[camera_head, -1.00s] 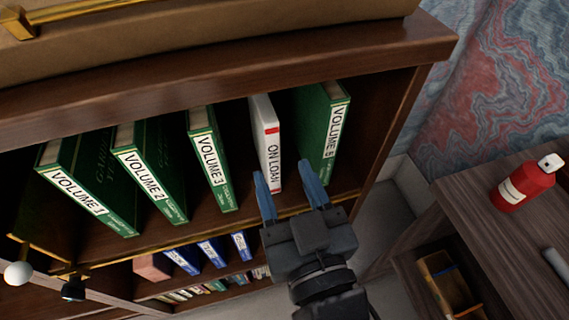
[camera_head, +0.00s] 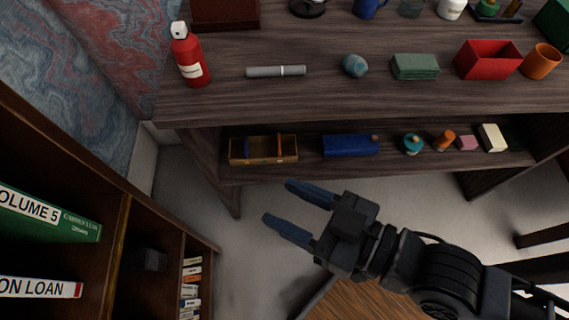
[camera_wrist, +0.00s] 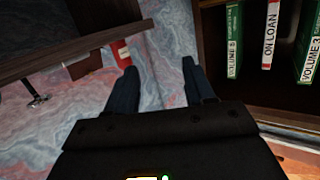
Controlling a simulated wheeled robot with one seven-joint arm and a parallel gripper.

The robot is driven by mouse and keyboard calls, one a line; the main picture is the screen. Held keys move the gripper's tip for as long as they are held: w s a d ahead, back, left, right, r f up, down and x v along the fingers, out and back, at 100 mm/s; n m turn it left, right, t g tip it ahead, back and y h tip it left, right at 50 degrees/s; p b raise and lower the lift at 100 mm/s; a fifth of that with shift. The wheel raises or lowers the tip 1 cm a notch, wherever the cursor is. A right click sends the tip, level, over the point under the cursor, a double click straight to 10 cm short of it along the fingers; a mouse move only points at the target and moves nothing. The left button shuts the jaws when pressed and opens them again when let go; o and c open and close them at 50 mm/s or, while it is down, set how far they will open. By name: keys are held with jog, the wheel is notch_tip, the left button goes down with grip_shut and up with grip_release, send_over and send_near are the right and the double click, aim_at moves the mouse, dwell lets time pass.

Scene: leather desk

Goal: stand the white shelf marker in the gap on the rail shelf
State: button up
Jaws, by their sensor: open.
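The white shelf marker (camera_head: 38,288), lettered "ON LOAN" with a red band, stands on the shelf at the lower left of the head view. It also shows in the wrist view (camera_wrist: 271,32), upright between the green Volume 5 (camera_wrist: 234,40) and Volume 3 (camera_wrist: 311,50). My gripper (camera_head: 288,208) is open and empty, out over the floor between the shelf and the desk, clear of the marker. In the wrist view the open fingers (camera_wrist: 158,85) have nothing between them. Most of the rail shelf (camera_head: 112,255) is outside the head view.
A dark wooden desk (camera_head: 330,98) crosses the top, with a red bottle (camera_head: 190,60), a grey marker pen (camera_head: 276,71), a stone (camera_head: 355,65) and a red box (camera_head: 488,60). Its lower shelf holds a wooden tray (camera_head: 263,149) and a blue case (camera_head: 350,145). Open floor lies between.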

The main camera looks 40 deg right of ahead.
jog(key=s+d+r+m+h, duration=0.2)
jog(key=s+d+h, duration=0.2)
jog(key=s+d, duration=0.4)
jog(key=s, duration=0.3)
jog(key=shift+s+d+r+g, duration=0.2)
jog(key=shift+d+r+g, duration=0.1)
jog(key=shift+d+r, duration=0.05)
